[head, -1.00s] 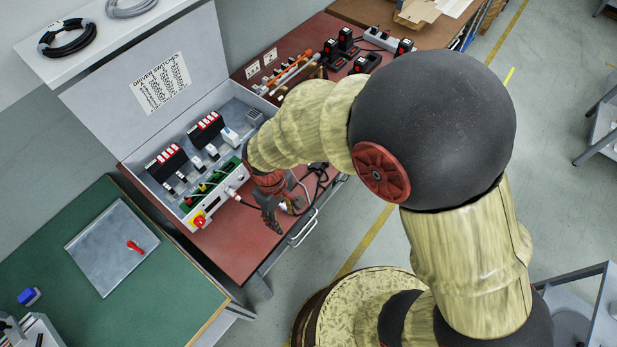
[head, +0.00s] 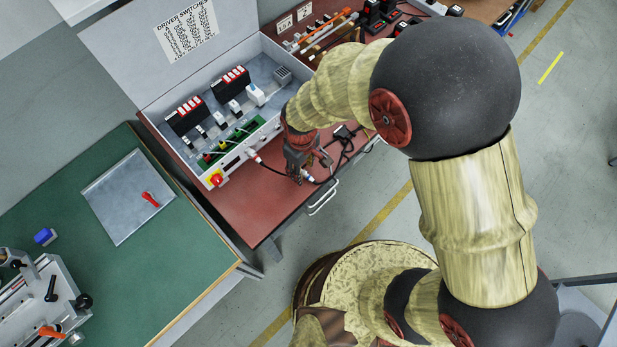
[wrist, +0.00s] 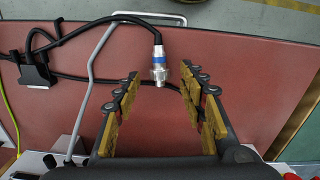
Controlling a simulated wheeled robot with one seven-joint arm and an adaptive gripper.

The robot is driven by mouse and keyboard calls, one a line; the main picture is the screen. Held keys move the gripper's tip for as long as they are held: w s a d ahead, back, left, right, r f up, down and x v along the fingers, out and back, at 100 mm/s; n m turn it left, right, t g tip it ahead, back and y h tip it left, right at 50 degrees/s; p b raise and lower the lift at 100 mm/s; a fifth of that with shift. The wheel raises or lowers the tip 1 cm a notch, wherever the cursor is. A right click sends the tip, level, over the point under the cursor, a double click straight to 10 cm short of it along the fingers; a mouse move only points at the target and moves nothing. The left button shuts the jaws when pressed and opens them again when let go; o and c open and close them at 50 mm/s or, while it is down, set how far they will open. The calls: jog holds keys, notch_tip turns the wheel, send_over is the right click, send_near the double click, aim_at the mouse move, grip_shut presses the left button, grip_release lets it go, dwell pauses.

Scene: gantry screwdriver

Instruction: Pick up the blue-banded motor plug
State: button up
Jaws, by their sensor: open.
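The blue-banded motor plug (wrist: 159,66) is a silver metal connector with a blue ring, on the end of a black cable. In the wrist view it lies just ahead of the gap between the fingertips, near the middle. My gripper (wrist: 160,78) is open, with a yellow-padded finger on each side, and nothing is held between the pads. In the head view my gripper (head: 298,178) is low over the front of the red bench, beside the driver switch box; the plug is mostly hidden there.
A black cable clip (wrist: 37,72) holds the cable farther left. The driver switch box (head: 262,122) stands behind my gripper, with another cabled plug (head: 253,155) at its front. The red bench top (head: 235,205) is clear at front left.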

jog(key=shift+f, duration=0.7)
jog(key=shift+r, duration=0.1)
jog(key=shift+c, duration=0.6)
grip_shut()
